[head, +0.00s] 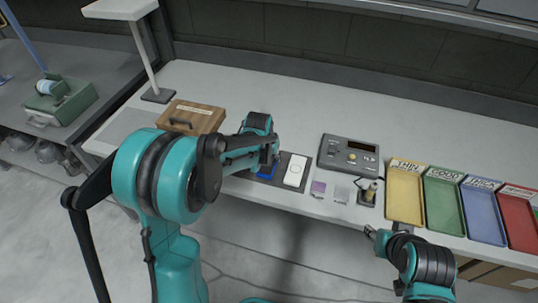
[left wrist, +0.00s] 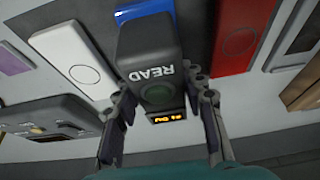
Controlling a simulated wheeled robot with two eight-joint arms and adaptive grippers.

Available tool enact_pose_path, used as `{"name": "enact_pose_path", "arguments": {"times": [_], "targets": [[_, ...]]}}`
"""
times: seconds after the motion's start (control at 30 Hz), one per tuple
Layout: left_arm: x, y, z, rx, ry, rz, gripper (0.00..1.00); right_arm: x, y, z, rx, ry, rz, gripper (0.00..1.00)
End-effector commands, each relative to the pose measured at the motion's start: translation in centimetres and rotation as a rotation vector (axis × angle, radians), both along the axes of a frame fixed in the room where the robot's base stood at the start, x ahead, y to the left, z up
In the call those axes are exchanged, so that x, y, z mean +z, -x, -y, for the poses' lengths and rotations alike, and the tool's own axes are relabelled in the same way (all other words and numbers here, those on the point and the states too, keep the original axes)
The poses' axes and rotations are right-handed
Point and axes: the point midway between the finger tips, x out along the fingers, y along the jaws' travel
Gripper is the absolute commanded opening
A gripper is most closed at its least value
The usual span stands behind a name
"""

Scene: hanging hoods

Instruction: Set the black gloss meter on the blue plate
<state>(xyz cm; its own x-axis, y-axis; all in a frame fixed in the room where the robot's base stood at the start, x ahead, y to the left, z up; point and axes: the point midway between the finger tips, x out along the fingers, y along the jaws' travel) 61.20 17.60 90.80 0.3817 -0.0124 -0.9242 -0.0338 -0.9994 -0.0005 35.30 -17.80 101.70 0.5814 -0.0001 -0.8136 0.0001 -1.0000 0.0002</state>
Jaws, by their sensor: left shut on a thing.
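The black gloss meter (left wrist: 150,55) has the word READ, a round dark button and a lit orange display. My left gripper (left wrist: 160,92) is shut on it, one finger on each side. The blue plate (left wrist: 158,18) shows behind the meter in the left wrist view, partly covered by it. In the head view a strip of the blue plate (head: 267,173) shows below my left gripper (head: 272,160). I cannot tell whether the meter touches the plate. My right gripper (head: 371,233) hangs off the bench's front edge; its fingers are too small to read.
A white plate (head: 295,170) and a red plate (left wrist: 234,62) flank the blue plate. A grey control box (head: 350,155), a purple sample (head: 318,187) and several coloured trays (head: 405,195) stand to the right. A wooden box (head: 190,117) is on the left. The back of the bench is clear.

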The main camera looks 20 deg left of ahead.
Motion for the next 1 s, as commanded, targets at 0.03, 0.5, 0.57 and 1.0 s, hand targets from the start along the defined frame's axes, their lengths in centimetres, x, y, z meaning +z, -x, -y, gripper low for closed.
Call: {"name": "enact_pose_path", "arguments": {"times": [0.03,0.5,0.57,1.0], "targets": [[-0.2,0.0,0.0,0.000,0.000,0.001,0.00,-0.1,0.0,0.0,0.000,0.000,0.000,0.40],[0.0,0.1,0.0,0.000,0.000,0.000,0.65,-0.1,0.0,0.0,0.000,0.000,0.000,0.40],[0.3,0.2,0.0,0.000,0.000,0.000,0.65,-0.1,0.0,0.0,0.000,0.000,0.000,0.40],[8.2,3.5,-0.1,0.000,0.000,0.000,0.65,-0.1,0.0,0.0,0.000,0.000,0.000,0.40]]}}
